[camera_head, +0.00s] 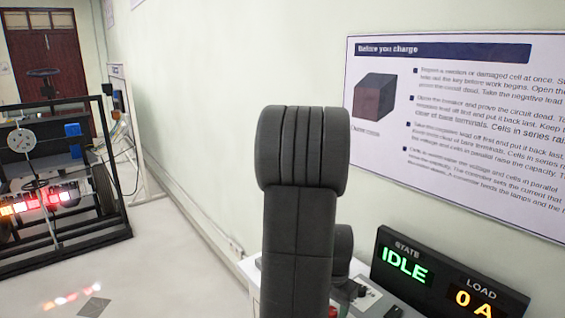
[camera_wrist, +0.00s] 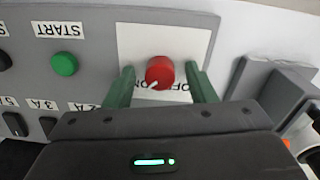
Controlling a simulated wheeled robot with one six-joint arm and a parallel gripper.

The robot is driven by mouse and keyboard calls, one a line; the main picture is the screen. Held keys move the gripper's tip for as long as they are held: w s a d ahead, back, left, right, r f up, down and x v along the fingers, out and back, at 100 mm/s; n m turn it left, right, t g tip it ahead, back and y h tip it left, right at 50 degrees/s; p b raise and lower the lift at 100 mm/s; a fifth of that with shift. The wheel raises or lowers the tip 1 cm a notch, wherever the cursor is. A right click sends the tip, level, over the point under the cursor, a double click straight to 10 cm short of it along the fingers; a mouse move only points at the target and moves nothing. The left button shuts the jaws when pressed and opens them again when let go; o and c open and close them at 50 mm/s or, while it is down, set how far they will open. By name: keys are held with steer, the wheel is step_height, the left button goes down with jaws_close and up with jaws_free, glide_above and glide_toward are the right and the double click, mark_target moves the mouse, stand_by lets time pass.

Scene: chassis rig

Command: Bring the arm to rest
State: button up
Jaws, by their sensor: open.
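My gripper (camera_wrist: 162,76) is open in the wrist view, with one green finger on each side of a red rotary knob (camera_wrist: 160,70). I cannot tell whether either finger touches the knob. The knob sits on a white plate (camera_wrist: 133,40) with ON and OFF lettering, partly covered by the gripper. A white mark on the knob is at its lower left, near the ON lettering. In the head view my dark grey arm (camera_head: 297,245) stands bent in the middle, and it hides my gripper and the knob.
The grey panel (camera_wrist: 95,25) carries a green START button (camera_wrist: 64,64) and several black buttons. A grey raised bracket (camera_wrist: 265,85) stands right of the knob. In the head view a display (camera_head: 440,275) reads IDLE and 0 A.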

steer(key=n, duration=0.2)
steer(key=n+p, duration=0.1)
steer(key=n, duration=0.1)
steer(key=shift+r, duration=0.25)
steer(key=n+p, duration=0.1)
steer(key=n, duration=0.3)
steer(key=shift+n, duration=0.4)
steer(key=n+p, duration=0.2)
steer(key=n, duration=0.2)
steer(key=shift+n+p, duration=1.25)
steer(key=shift+n, duration=1.25)
